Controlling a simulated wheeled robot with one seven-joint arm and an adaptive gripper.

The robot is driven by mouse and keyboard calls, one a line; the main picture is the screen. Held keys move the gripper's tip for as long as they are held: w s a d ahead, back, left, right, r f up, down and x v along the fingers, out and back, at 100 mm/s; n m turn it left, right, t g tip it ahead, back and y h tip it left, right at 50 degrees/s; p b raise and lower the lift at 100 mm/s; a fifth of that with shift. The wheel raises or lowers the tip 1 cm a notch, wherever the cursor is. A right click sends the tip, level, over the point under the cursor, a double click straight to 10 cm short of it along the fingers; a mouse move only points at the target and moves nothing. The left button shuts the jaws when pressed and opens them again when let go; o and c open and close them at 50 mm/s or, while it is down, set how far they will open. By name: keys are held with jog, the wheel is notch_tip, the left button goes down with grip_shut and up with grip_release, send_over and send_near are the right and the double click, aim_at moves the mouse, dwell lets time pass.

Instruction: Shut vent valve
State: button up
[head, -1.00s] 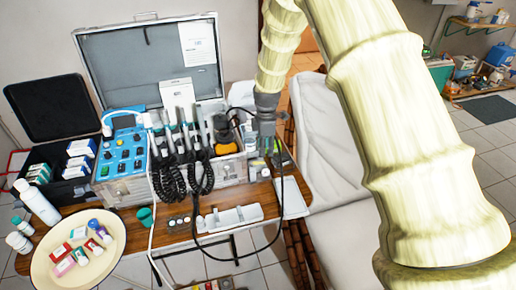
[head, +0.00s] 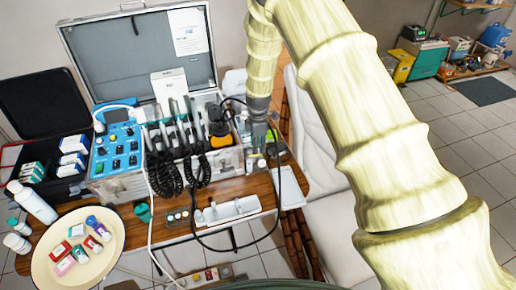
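No vent valve can be made out clearly in the head view. An open metal dental case (head: 232,162) stands on a wooden table, with a blue control unit (head: 117,152) and several corded handpieces (head: 180,135) in it.
A white tray (head: 227,210) and a green cup (head: 143,212) stand in front of the case. A round cream tray (head: 48,270) with small boxes is at the lower left. A black cable (head: 281,205) loops near my gripper. A white couch (head: 325,215) is to the right.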

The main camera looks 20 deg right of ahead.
jog(key=shift+f+p, duration=0.5)
jog(key=shift+f, duration=1.15)
jog(key=shift+f, duration=0.1)
grip_shut()
